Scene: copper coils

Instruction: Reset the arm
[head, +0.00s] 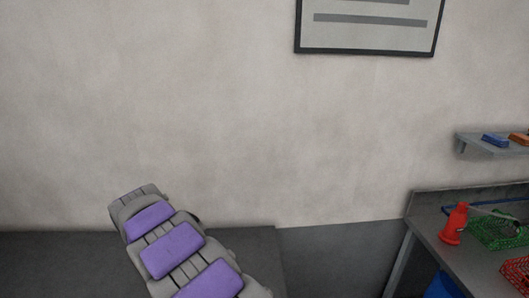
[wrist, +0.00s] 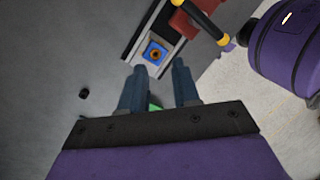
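My arm shows in the head view at the lower left, grey with purple panels, in front of the wall; the gripper's fingers cannot be made out there. In the wrist view my gripper (wrist: 158,72) has its two blue-grey fingers apart with nothing held between them. Beyond the fingertips is a small blue square piece with an orange ring and dark centre (wrist: 155,53), apart from the fingers, on a pale strip. A bit of green (wrist: 154,107) shows between the finger bases, mostly hidden.
A workbench (head: 428,233) at the right carries a red-orange cone-like object (head: 454,224), a green basket (head: 497,232) and a red basket (head: 516,271). A wall shelf (head: 490,145) is above it. A small black object (wrist: 84,93) lies on the grey surface.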

